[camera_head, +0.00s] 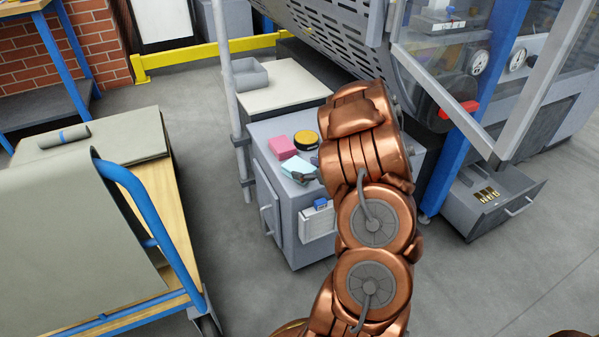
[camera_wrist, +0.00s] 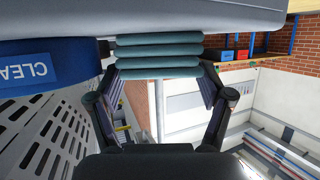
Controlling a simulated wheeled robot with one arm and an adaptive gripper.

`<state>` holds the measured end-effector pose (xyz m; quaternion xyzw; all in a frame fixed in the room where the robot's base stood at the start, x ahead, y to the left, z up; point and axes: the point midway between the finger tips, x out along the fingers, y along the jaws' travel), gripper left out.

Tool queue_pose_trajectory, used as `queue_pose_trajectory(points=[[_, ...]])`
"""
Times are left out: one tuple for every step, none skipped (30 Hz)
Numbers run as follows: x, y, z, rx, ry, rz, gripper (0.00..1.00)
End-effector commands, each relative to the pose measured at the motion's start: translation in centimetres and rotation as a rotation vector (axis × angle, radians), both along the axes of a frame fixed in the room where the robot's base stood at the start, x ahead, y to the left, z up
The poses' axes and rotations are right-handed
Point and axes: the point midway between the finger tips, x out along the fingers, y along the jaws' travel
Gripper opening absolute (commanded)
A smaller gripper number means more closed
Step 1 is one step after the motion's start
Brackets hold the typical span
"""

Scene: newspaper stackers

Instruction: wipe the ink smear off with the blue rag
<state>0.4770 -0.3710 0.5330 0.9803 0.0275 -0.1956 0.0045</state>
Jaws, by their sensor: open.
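A folded light blue-teal cloth stack, the likely blue rag (camera_head: 298,168), lies on the grey cabinet top (camera_head: 262,133) in the head view. In the wrist view the folded rag (camera_wrist: 160,54) shows as several layers between my fingertips. My gripper (camera_wrist: 160,88) is open, with one finger on each side of the rag; I cannot tell whether they touch it. In the head view my gripper (camera_head: 303,177) is a small dark shape beside the rag, mostly hidden by my copper arm. I cannot make out an ink smear in either view.
A pink stack (camera_head: 282,147) and a yellow-lidded tub (camera_head: 306,138) stand close to the rag. A blue surface lettered "CLEA" (camera_wrist: 40,66) is near my gripper. A cart (camera_head: 180,220) stands left; an open drawer (camera_head: 490,200) juts out right. Floor between is clear.

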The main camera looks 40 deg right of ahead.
Motion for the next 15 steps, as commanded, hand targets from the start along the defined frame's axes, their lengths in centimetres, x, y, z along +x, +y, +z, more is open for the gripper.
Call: queue_pose_trajectory(points=[[0.8, 0.2, -0.6, 0.000, -0.003, 0.004, 0.79], [1.3, 0.2, -0.7, 0.000, -0.004, 0.004, 0.79], [1.8, 0.2, -0.8, -0.001, -0.005, 0.005, 0.79], [2.2, 0.2, -0.9, -0.002, -0.005, 0.005, 0.79], [2.5, 0.2, -1.0, -0.002, -0.005, 0.004, 0.79], [2.8, 0.2, -1.1, -0.003, -0.004, 0.003, 0.79], [3.0, 0.2, -1.2, -0.003, -0.003, 0.002, 0.79], [3.1, 0.2, -1.2, -0.003, -0.002, 0.002, 0.79], [3.2, 0.2, -1.2, -0.003, -0.002, 0.001, 0.79], [3.2, 0.2, -1.2, -0.003, -0.001, 0.001, 0.79], [3.2, 0.2, -1.2, -0.003, -0.001, 0.001, 0.79], [3.1, 0.2, -1.2, -0.003, -0.001, 0.001, 0.79], [3.1, 0.2, -1.2, -0.003, -0.001, 0.001, 0.79], [3.1, 0.2, -1.1, -0.003, -0.001, 0.001, 0.79], [3.1, 0.2, -1.2, -0.003, -0.001, 0.001, 0.76]])
